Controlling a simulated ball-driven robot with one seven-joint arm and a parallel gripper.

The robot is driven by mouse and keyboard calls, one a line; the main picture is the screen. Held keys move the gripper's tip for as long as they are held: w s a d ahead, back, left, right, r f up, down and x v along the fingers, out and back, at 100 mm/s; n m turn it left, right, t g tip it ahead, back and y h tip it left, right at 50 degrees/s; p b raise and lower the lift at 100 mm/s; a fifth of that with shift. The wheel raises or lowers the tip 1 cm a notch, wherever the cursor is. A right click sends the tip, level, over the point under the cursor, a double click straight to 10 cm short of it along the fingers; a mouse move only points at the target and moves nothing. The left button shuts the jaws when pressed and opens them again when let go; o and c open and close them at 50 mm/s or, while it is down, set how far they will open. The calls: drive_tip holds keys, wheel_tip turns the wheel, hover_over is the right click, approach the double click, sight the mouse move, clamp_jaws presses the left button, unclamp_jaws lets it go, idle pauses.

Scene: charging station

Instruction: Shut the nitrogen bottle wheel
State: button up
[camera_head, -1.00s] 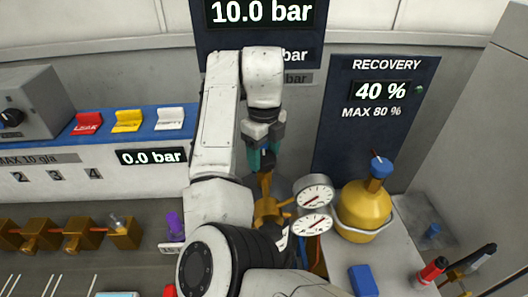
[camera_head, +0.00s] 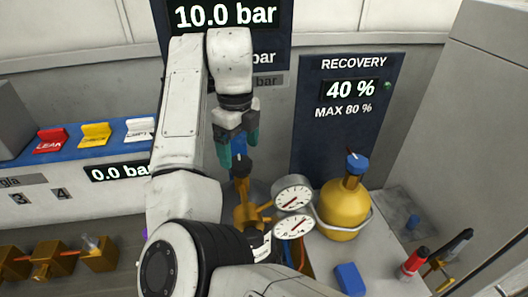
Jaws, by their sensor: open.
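The nitrogen bottle's brass valve and regulator (camera_head: 246,207) show at the centre, with two round white gauges (camera_head: 293,196) to their right. A small blue wheel (camera_head: 239,146) sits at the top of the brass stem, partly covered by my gripper. My gripper (camera_head: 239,152) points down with its teal fingers apart, one on each side of the blue wheel as seen from here. I cannot tell whether the fingers touch it. The bottle's body is mostly hidden behind my arm. A display above (camera_head: 225,14) reads 10.0 bar.
A yellow recovery cylinder (camera_head: 342,206) with a blue knob stands to the right, under a panel (camera_head: 349,88) reading 40 %. A blue block (camera_head: 350,279) and a red-capped item (camera_head: 413,262) lie on the right surface.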

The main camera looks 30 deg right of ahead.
drive_tip(key=s+r+b, duration=0.1)
drive_tip(key=s+r, duration=0.8)
drive_tip(key=s, duration=0.4)
drive_tip(key=shift+s+r+b, duration=0.2)
drive_tip(key=shift+s+b, duration=0.1)
drive_tip(key=shift+s, duration=0.05)
drive_tip(key=s+d+f+n+t+h, duration=0.25)
drive_tip(key=d+f+n+h, duration=0.35)
drive_tip(key=d+f+n, duration=1.1)
drive_tip(key=s+a+f+n+y, duration=0.1)
drive_tip(key=s+f+n, duration=0.2)
drive_tip(key=s+f, duration=0.2)
drive_tip(key=s+a+f+n+y, duration=0.1)
drive_tip(key=s+f+n, duration=0.3)
drive_tip(key=f, duration=0.4)
drive_tip(key=s+a+f+n+y, duration=0.2)
drive_tip(key=s+f+n, duration=0.1)
drive_tip(key=s+f, duration=0.3)
drive_tip(key=shift+s+a+f+n+g, duration=0.2)
drive_tip(key=shift+s+a+n+g, duration=0.1)
drive_tip(key=shift+s+g, duration=0.1)
drive_tip(key=s+a+f+n+y, duration=0.1)
drive_tip(key=s+a+f+n, duration=0.1)
drive_tip(key=s+a+f, duration=0.1)
drive_tip(key=s+a, duration=0.1)
drive_tip(key=s, duration=0.1)
drive_tip(key=shift+s+a+f+n+g+y, duration=0.15)
drive_tip(key=shift+s+a+n+g+y, duration=0.15)
drive_tip(key=shift+s+a+g+y, duration=0.1)
